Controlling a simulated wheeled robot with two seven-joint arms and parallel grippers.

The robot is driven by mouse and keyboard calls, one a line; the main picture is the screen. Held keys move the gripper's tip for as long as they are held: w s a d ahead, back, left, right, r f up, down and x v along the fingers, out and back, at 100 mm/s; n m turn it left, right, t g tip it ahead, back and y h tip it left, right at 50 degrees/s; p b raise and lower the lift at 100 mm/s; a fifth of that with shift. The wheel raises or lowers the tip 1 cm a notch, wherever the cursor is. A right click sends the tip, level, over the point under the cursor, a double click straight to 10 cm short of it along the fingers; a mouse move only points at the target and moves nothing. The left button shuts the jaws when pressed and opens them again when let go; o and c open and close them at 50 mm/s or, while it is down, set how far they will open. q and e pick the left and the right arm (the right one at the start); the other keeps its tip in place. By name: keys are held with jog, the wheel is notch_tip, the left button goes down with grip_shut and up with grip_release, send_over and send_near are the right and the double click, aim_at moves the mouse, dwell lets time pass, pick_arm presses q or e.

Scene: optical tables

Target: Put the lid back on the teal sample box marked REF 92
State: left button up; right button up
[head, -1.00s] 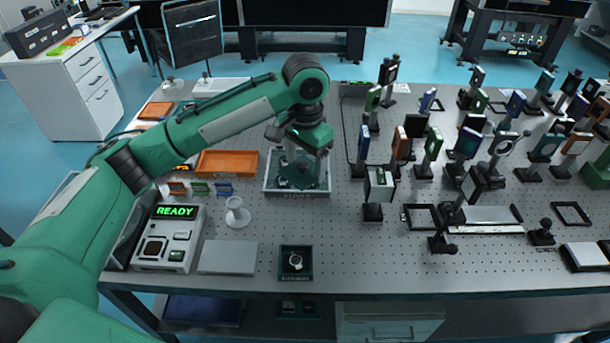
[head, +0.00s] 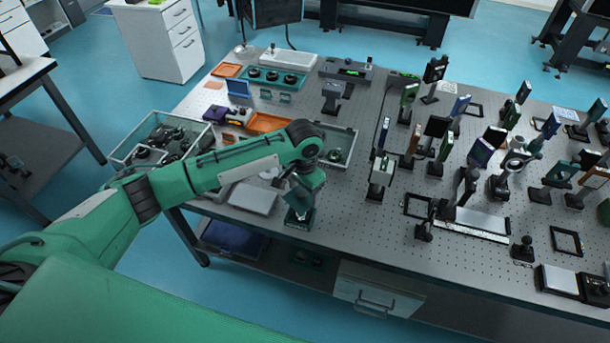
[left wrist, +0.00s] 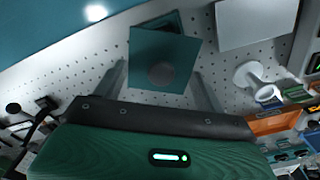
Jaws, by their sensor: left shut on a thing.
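The teal square lid (left wrist: 150,45), with a grey round spot in its middle, is held between the fingers of my left gripper (left wrist: 162,82) in the left wrist view. In the head view my left gripper (head: 304,183) is low over the table's front edge, right above the teal sample box (head: 298,222). The lid and gripper hide most of the box. Only a dark edge of the box (left wrist: 168,20) shows past the lid in the left wrist view. I cannot tell whether lid and box touch. The box's marking is not readable. My right gripper is not in view.
A pale flat plate (head: 253,198) lies left of the box. A glass-walled tray (head: 342,150) stands behind the gripper, and an orange tray (head: 270,123) behind the arm. Many optics mounts (head: 437,140) crowd the table's right. The perforated surface right of the box is clear.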

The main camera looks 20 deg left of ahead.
aim_at(302, 200)
pick_arm(q)
jog(key=shift+a+f+b, duration=0.15)
jog(key=shift+f+b, duration=0.15)
jog(key=shift+f, duration=0.1)
jog(key=shift+a+f+b, duration=0.1)
jog(key=shift+f+b, duration=0.45)
jog(key=shift+b, duration=0.1)
notch_tip(302, 200, down, 2)
jog(key=b, duration=0.3)
jog(key=shift+f, duration=0.25)
jog(key=shift+f+b, duration=0.25)
jog(key=shift+b, duration=0.1)
jog(key=shift+f, duration=0.9)
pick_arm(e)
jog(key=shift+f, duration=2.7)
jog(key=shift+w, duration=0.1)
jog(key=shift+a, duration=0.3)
pick_arm(q)
jog(key=shift+p, duration=0.45)
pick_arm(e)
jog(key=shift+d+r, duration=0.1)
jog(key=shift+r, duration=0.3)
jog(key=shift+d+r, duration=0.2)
